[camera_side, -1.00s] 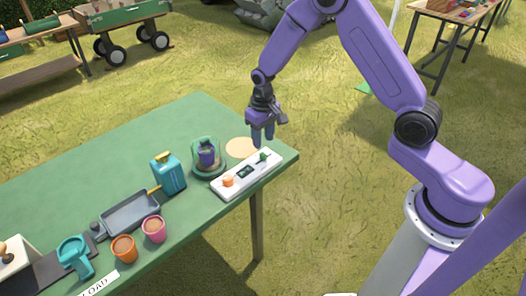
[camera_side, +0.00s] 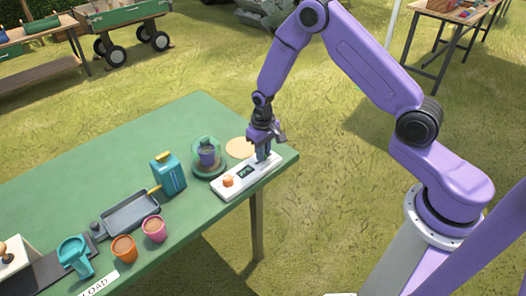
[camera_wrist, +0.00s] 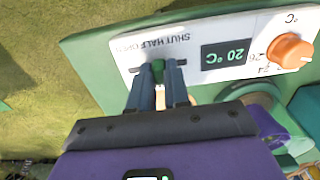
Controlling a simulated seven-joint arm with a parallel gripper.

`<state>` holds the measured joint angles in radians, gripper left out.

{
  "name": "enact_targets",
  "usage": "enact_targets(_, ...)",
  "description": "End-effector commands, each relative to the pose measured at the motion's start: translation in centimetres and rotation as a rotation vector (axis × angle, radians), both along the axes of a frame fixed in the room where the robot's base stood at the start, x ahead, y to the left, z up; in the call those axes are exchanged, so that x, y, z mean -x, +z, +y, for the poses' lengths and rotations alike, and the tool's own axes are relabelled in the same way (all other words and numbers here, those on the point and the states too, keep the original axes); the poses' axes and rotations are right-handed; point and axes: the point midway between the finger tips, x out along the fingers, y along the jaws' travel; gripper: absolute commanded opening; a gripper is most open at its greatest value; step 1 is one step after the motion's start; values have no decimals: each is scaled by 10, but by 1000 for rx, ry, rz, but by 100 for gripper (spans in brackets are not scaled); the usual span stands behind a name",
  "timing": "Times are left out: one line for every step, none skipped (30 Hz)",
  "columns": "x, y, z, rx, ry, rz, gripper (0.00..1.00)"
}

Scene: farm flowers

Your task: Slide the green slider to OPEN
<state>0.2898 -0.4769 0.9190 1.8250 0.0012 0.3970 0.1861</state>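The green slider (camera_wrist: 158,70) stands up from a dark slot in the white control panel (camera_side: 229,191), on the panel's right part in the side view. In the wrist view it sits between the visible ends of the slot, beside upside-down lettering SHUT HALF OPEN (camera_wrist: 152,45); its exact mark is hard to tell. My gripper (camera_wrist: 158,68) is down at the panel, with one finger on each side of the slider. The fingers are very close to it; whether they press on it is unclear. In the side view my gripper (camera_side: 264,158) hides the slider.
The panel also has a display reading 20 °C (camera_wrist: 229,53) and an orange knob (camera_wrist: 290,51). A glass dome over a potted plant (camera_side: 207,157) stands close behind the panel. A teal can (camera_side: 168,174) is farther left. The table edge (camera_side: 283,163) is just right of the panel.

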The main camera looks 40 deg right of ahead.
Motion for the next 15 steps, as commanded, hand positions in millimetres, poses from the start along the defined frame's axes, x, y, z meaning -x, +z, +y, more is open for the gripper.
enact_targets(0,0,0,0,0,0,0)
enact_targets(0,0,0,0,0,0,0)
enact_targets(0,0,0,0,0,0,0)
enact_targets(0,0,-1,0,0,1,0)
enact_targets(0,0,-2,0,-1,1,0)
enact_targets(0,0,-5,0,-2,1,0)
enact_targets(0,0,-9,0,-3,1,0)
enact_targets(0,0,-13,0,-4,1,0)
enact_targets(0,0,-19,1,-3,2,0)
enact_targets(0,0,-24,1,-4,2,0)
enact_targets(0,0,-28,1,-5,2,0)
enact_targets(0,0,-33,1,-3,2,0)
enact_targets(1,0,-36,1,-2,2,0)
enact_targets(1,0,-37,1,-2,2,0)
enact_targets(1,0,-37,1,-1,2,0)
